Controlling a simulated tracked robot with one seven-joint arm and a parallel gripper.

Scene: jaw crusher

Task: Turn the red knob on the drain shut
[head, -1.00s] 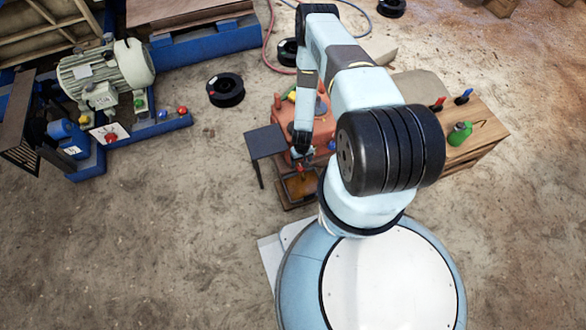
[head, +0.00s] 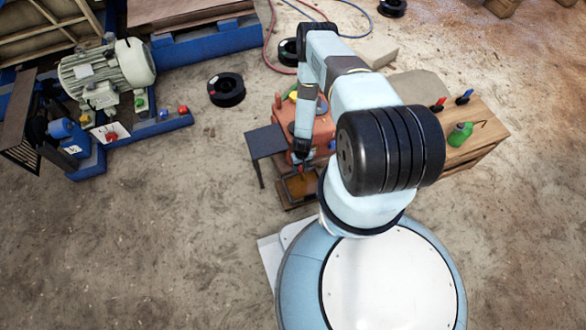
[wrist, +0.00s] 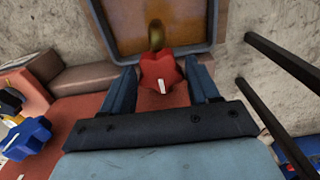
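The red knob (wrist: 160,72) is star-shaped with a white mark on its face, in the upper middle of the wrist view. A brass drain spout (wrist: 155,36) shows just past it, above a brown-bottomed tray (wrist: 122,46). In the head view my gripper (head: 300,163) is at the near side of the orange-red machine (head: 322,132), above the tray (head: 287,203). The knob is too small there to make out its angle.
A dark small table (head: 266,141) stands close left of my gripper; its thin legs appear in the wrist view (wrist: 285,66). A motor (head: 107,73) on a blue frame stands far left.

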